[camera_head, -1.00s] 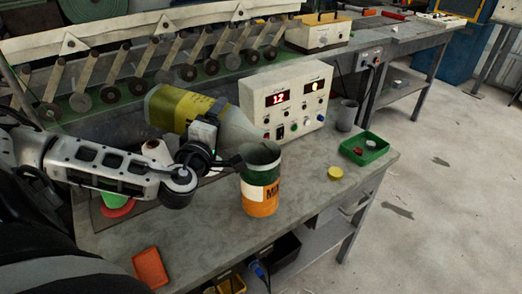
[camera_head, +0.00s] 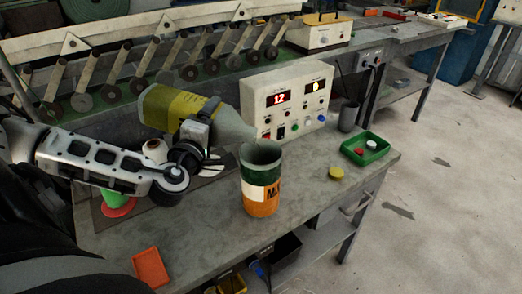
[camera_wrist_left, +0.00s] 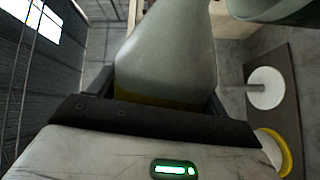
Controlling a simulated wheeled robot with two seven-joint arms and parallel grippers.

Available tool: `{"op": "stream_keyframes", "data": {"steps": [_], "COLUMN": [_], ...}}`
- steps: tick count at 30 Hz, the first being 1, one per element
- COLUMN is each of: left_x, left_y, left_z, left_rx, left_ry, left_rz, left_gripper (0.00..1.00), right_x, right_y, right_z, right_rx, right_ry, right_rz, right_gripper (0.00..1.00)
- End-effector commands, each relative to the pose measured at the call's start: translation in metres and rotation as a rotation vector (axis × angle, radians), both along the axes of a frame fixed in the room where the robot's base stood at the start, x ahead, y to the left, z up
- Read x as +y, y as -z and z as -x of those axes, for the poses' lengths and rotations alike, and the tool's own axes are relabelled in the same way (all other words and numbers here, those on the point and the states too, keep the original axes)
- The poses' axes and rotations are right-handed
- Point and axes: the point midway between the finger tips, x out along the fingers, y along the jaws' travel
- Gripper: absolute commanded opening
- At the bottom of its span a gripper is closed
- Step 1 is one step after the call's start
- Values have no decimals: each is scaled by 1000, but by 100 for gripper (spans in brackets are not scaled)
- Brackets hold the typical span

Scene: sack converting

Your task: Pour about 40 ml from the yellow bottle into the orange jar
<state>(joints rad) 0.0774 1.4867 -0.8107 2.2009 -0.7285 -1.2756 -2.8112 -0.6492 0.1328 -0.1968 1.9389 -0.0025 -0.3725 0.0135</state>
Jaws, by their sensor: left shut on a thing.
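The yellow bottle (camera_head: 170,110), with a wide yellow band and a pale grey tapering neck, lies tipped nearly on its side with its neck to the right and slightly down. My left gripper (camera_head: 203,130) is shut around its body and holds it above the bench. The bottle's neck fills the middle of the left wrist view (camera_wrist_left: 165,50). The orange jar (camera_head: 262,205), with green, white and orange bands, stands upright and open on the bench. The bottle's mouth is close to the jar's rim. No stream is discernible, and the jar's contents are hidden. My right gripper is not in view.
A control box (camera_head: 287,105) with red digits stands behind the jar. A yellow lid (camera_head: 336,173), a green tray (camera_head: 376,154) with small parts and a grey cup (camera_head: 348,116) are to the right. An orange tray (camera_head: 151,268) lies at the front left.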

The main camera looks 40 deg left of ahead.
Motion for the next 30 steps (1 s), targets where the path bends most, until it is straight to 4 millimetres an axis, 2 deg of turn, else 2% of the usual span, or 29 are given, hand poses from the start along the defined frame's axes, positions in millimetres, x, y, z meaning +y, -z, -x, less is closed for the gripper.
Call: {"op": "stream_keyframes", "data": {"steps": [30], "left_x": [9], "left_y": [0], "left_z": [6], "left_rx": [12], "left_ry": [-4], "left_rz": [-30], "left_gripper": [37], "right_x": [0], "right_y": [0], "right_z": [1], "right_rx": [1], "right_ry": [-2], "right_rz": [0], "right_gripper": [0]}}
